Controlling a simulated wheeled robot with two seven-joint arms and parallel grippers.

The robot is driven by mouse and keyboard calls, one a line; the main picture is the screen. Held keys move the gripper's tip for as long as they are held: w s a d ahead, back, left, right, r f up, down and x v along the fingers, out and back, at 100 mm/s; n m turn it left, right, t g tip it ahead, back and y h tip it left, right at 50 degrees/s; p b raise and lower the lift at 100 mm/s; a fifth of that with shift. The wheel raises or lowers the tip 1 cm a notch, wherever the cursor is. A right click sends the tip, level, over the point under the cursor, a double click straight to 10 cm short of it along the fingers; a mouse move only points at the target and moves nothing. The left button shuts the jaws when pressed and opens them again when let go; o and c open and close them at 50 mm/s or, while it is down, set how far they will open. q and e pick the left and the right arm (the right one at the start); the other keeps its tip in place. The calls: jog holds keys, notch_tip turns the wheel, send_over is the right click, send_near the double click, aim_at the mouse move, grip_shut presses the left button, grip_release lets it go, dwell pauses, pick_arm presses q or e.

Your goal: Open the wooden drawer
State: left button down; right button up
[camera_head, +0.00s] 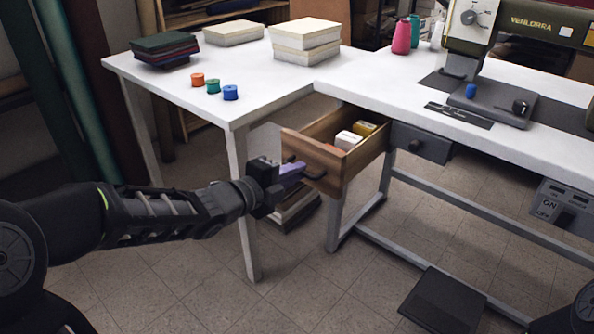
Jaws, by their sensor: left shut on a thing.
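The wooden drawer (352,172) stands well out from under the white sewing table, and its inside shows from above. Small white and yellow boxes (349,139) lie in it. Its front panel (309,160) faces left and bears a dark handle (316,175). My left gripper (303,173) is at the handle, shut on it, with the arm reaching in from the left. The exact finger contact is small and partly hidden. My right gripper is out of view; only a dark piece shows at the bottom right corner.
A white table (190,88) at left holds folded dark fabric (165,49), several thread spools and cream stacks (306,36). A sewing machine (500,60) stands on the right table. A grey box (420,143) hangs beside the drawer. A pedal (443,300) lies on the floor.

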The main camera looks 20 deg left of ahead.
pick_arm(q)
jog(key=c, duration=1.5)
grip_release()
jog(key=shift+s, duration=0.1)
jog(key=p+v, duration=0.2)
jog(key=v, duration=0.5)
jog(key=shift+s+p, duration=0.3)
jog(key=shift+p, duration=0.05)
jog(key=shift+a, duration=0.1)
